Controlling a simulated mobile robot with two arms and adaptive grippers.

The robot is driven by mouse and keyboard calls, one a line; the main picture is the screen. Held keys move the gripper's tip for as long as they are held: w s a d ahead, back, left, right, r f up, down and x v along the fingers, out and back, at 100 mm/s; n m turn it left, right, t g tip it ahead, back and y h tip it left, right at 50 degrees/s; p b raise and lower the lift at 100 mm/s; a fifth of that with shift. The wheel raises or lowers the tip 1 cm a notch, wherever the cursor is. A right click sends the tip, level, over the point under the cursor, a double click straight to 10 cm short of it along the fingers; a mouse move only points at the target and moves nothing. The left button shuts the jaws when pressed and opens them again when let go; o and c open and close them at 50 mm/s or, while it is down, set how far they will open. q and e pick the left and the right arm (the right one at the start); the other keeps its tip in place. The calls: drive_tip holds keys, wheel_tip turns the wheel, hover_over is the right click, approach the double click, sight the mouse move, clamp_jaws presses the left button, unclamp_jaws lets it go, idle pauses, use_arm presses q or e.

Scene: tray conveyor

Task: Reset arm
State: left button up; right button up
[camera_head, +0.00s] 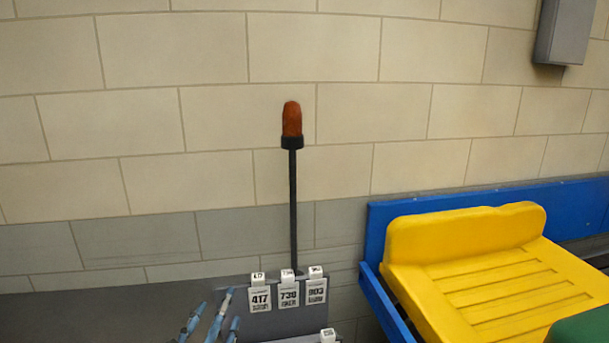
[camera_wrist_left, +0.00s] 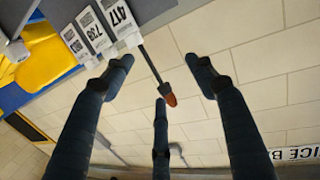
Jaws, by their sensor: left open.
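My left gripper (camera_head: 215,312) shows at the bottom of the head view, left of the numbered cards, with only its bluish fingers in frame. In the left wrist view its three dark fingers (camera_wrist_left: 160,78) are spread wide, with nothing between them. The gripper is open and empty. Most of the left arm is out of frame. My right gripper is in neither view.
A dark pole with an orange lamp (camera_head: 292,120) rises before the block wall (camera_head: 330,50). Numbered cards (camera_head: 288,294) stand on a grey edge (camera_head: 120,308). At right, a yellow tray (camera_head: 465,235) sits by a blue frame (camera_head: 377,225), with a green item (camera_head: 585,330) partly in frame.

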use_arm(q)
drive_tip(key=s+a+f+g, duration=0.1)
drive_tip(key=s+f+g, duration=0.2)
drive_tip(key=s+f, duration=0.4)
drive_tip(key=s+a+f+g+y, duration=0.1)
drive_tip(key=s+f+g, duration=0.3)
drive_tip(key=s+f, duration=0.3)
drive_tip(key=s+a+f+m+g, duration=0.1)
drive_tip(key=s+f+g, duration=0.3)
drive_tip(key=s+f, duration=0.4)
drive_tip(key=shift+s+a, duration=0.2)
drive_tip(key=shift+a, duration=0.35)
drive_tip(key=s+f+m+g, duration=0.1)
drive_tip(key=s+f+g, duration=0.2)
drive_tip(key=s, duration=0.5)
wheel_tip(320, 180, down, 25)
drive_tip(key=s+g, duration=0.1)
drive_tip(key=s, duration=0.1)
drive_tip(key=s+a+f+g+b, duration=0.1)
drive_tip(key=s+a+f, duration=0.1)
drive_tip(key=s+f, duration=1.5)
drive_tip(key=shift+s+a+f+m, duration=0.2)
drive_tip(key=shift+s+f+m, duration=0.1)
drive_tip(key=shift+f, duration=0.55)
